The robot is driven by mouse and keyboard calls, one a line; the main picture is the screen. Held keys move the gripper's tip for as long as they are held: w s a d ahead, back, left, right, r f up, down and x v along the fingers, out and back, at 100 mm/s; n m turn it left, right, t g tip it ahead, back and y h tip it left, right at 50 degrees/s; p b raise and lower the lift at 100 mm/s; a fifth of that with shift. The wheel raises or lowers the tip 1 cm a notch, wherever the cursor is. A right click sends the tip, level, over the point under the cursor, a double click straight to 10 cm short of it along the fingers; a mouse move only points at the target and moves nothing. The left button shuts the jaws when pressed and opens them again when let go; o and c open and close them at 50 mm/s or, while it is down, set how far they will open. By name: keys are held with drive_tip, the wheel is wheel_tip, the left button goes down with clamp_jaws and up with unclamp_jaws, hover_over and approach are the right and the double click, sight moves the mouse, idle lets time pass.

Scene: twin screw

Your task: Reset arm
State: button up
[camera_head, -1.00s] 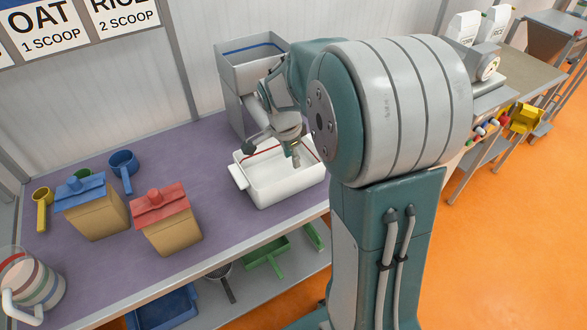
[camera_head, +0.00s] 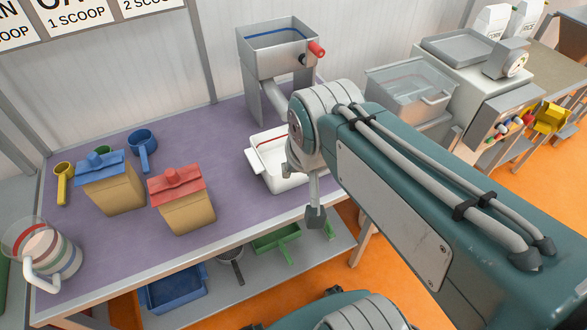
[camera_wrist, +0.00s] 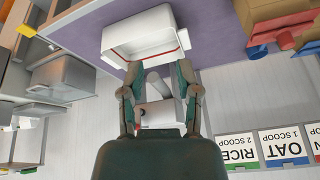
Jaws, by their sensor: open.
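My gripper (camera_head: 304,192) hangs in front of the table's front edge in the head view, partly hidden behind my forearm. In the wrist view its two fingers (camera_wrist: 159,72) stand apart with nothing between them. A white tray (camera_head: 262,181) with a red line on its inner wall sits on the purple table, behind my gripper in the head view. My wrist hides its right part. The tray also shows beyond the fingertips in the wrist view (camera_wrist: 120,38).
A grey hopper (camera_head: 252,70) with a red knob stands at the back. Tan boxes with a red lid (camera_head: 178,182) and a blue lid (camera_head: 100,168) stand left on the purple table (camera_head: 110,250). A clear bin (camera_head: 405,92) is behind my arm. A shelf below holds a blue tray (camera_head: 178,290).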

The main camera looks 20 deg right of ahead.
drive_tip(key=s+n, duration=0.1)
drive_tip(key=s+a+n, duration=0.1)
drive_tip(key=s+n, duration=0.1)
drive_tip(key=shift+s+a+t, duration=0.15)
drive_tip(key=shift+s+t, duration=0.05)
drive_tip(key=shift+t, duration=0.2)
